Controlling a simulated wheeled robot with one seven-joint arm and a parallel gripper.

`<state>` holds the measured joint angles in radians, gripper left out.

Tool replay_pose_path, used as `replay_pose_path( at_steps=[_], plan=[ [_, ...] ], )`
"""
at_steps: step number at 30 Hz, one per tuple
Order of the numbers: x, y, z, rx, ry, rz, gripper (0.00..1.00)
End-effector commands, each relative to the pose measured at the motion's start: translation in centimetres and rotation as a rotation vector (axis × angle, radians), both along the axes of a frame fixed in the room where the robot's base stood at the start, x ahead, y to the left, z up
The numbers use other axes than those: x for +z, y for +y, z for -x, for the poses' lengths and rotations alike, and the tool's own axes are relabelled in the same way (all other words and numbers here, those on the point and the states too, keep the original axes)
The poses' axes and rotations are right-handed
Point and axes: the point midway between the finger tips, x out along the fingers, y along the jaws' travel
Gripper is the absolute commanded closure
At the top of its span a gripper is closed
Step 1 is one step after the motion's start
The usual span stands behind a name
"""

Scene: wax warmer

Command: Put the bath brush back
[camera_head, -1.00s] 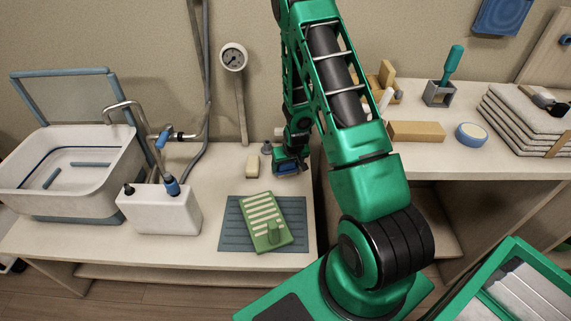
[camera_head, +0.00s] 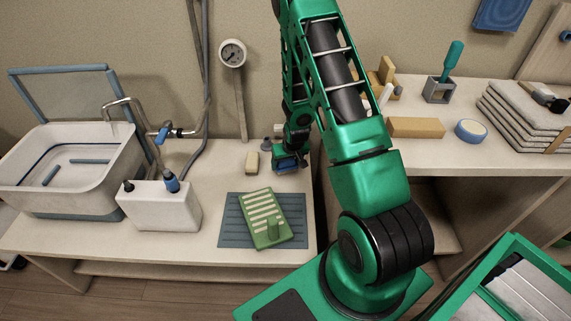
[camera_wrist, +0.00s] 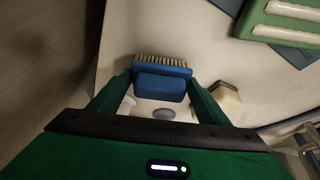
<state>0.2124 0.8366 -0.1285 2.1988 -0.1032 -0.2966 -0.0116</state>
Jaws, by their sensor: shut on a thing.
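The bath brush appears to be the blue block with pale bristles (camera_wrist: 162,84) in the wrist view. My gripper (camera_wrist: 160,92) is shut on it, with one green finger at each side of the blue body. The bristles face away from my wrist. In the head view, my gripper (camera_head: 291,158) is at the right end of the low counter, near the wall. The brush shows there only as a small blue patch (camera_head: 287,166), partly hidden by my gripper. I cannot tell whether the brush touches the counter.
A beige soap block (camera_head: 252,161) lies left of my gripper. A green slatted board (camera_head: 264,215) lies on a blue-grey mat (camera_head: 232,240) nearer the front. A white tank (camera_head: 160,207) and a basin (camera_head: 72,185) stand left. The higher shelf (camera_head: 430,165) rises to the right.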

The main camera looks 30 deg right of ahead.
Motion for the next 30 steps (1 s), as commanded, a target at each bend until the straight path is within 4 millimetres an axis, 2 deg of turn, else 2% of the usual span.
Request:
replay_pose_path(
  at_steps=[30],
  plan=[
    [-0.58,0.02,0.00,0.000,0.000,0.000,0.48]
  ],
)
